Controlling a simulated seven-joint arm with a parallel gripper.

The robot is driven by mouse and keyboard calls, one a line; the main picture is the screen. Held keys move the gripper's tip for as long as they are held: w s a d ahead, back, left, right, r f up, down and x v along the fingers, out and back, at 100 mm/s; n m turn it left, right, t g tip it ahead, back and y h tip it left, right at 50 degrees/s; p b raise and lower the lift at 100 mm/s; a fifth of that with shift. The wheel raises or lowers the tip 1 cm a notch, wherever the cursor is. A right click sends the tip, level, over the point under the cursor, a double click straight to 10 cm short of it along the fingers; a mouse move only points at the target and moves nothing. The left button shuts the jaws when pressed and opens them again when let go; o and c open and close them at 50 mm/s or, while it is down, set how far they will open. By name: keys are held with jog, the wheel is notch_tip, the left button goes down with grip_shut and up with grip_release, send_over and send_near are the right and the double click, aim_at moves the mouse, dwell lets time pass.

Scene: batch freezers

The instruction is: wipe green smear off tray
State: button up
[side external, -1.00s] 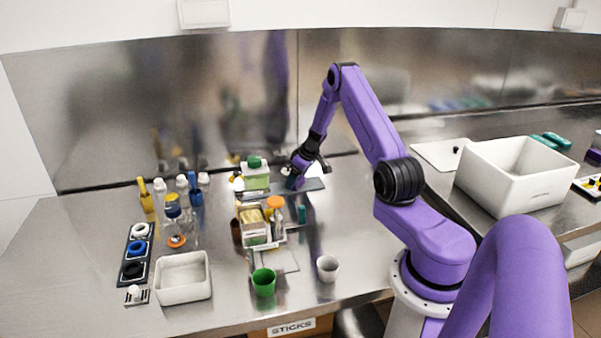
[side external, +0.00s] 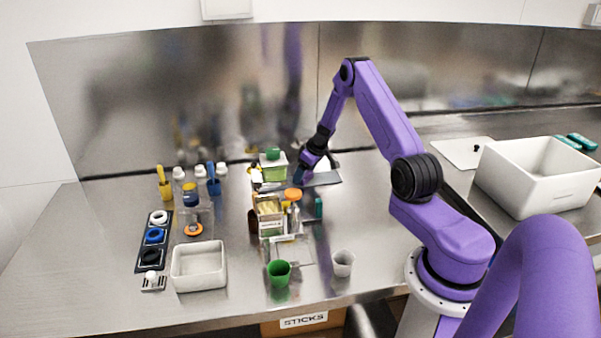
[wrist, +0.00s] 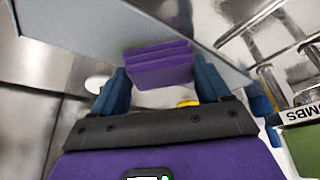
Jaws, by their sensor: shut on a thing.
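A flat grey tray (side external: 328,177) lies at the back middle of the steel counter. In the wrist view, a pale grey-blue surface that looks like the tray (wrist: 72,20) crosses the top. My gripper (side external: 306,172) is low at the tray's left part. The wrist view shows its blue fingers (wrist: 160,84) shut on a folded purple cloth (wrist: 158,60). The cloth appears against or just above the tray; I cannot tell if they touch. No green smear is visible in either view; the gripper and cloth hide part of the tray.
A green-lidded tub (side external: 272,166) stands close left of my gripper. A caddy (side external: 270,222) with an orange-topped bottle (side external: 293,195) is in front. A green cup (side external: 279,273), a pale cup (side external: 343,263) and a white bin (side external: 199,266) stand nearer. A large white box (side external: 540,178) is at right.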

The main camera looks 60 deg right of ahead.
jog(key=s+d, duration=0.3)
jog(key=shift+s+d, duration=0.25)
jog(key=shift+r, duration=4.1)
